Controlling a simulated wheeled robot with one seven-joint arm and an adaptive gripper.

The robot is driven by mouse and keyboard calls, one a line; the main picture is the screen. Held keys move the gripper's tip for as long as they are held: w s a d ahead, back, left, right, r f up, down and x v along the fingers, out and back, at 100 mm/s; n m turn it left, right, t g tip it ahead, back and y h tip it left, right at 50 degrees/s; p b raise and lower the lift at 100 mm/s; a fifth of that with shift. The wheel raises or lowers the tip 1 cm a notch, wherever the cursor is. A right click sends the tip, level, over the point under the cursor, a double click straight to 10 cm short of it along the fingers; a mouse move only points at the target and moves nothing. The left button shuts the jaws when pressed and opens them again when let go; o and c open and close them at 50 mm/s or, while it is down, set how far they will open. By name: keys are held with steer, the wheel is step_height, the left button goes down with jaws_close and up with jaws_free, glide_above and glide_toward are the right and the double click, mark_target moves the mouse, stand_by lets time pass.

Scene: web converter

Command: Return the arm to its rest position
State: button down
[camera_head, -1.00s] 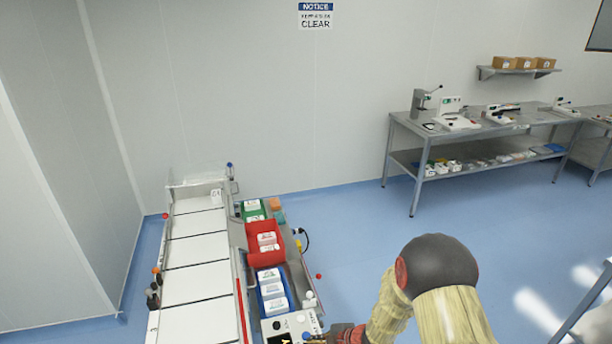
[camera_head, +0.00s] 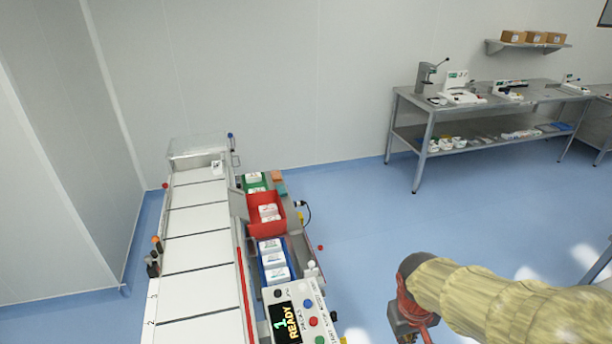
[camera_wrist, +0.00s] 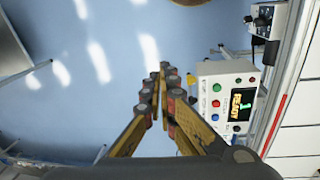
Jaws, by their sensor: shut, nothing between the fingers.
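My gripper (camera_wrist: 163,85) shows in the wrist view with its yellow and dark fingers together, empty, over the blue floor. In the head view my arm, in a pale yellow sleeve, comes in from the right edge. The gripper end hangs at the lower right there, with its fingertips cut off or hidden. The control panel (camera_head: 302,314) with a green and yellow "1 READY" display is left of the arm, with floor between them. The panel also shows in the wrist view (camera_wrist: 226,98), to the right of the fingers and apart from them.
A white segmented conveyor (camera_head: 196,258) runs along the left. Beside it are a green bin (camera_head: 254,184), a red bin (camera_head: 266,214) and a blue bin (camera_head: 275,262), holding white packs. A steel workbench (camera_head: 430,105) stands at the back right. Blue floor (camera_head: 350,220) is open between.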

steer(key=s+a+r+m+t+y+b, duration=0.1)
steer(key=s+a+r+t+b, duration=0.2)
steer(key=s+r, duration=0.4)
step_height(320, 180, up, 3)
steer(key=t+b, duration=0.1)
steer(key=b, duration=0.1)
steer(key=shift+a+f+m+t+y+b, duration=0.2)
steer(key=shift+m+t+y+b, duration=0.1)
steer(key=shift+m+b, duration=0.1)
steer(key=shift+w, duration=0.1)
